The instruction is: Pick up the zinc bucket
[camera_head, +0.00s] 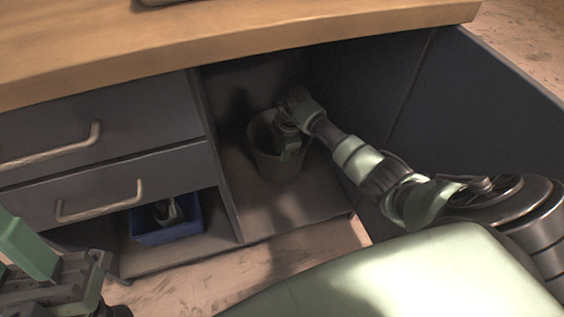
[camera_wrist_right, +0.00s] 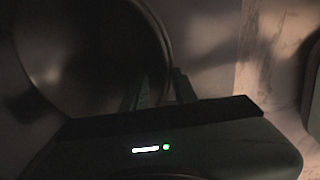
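The zinc bucket (camera_head: 275,168) stands upright on the floor of the open cabinet bay, dull grey in shadow. My right gripper (camera_head: 290,153) reaches down at the bucket's right rim, overlapping its mouth. In the right wrist view, the bucket (camera_wrist_right: 85,50) fills the upper left with its round mouth. The right gripper (camera_wrist_right: 160,90) shows two dark fingers spread apart there, one on each side of the rim. Contact with the wall is too dark to tell. My left gripper (camera_head: 55,275) is partly in view at the lower left, away from the bucket; its fingertips are not clear.
The wooden worktop (camera_head: 240,38) overhangs the bay. Drawers (camera_head: 170,105) with metal handles stand to the left, above a blue bin (camera_head: 185,228) on a low shelf.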

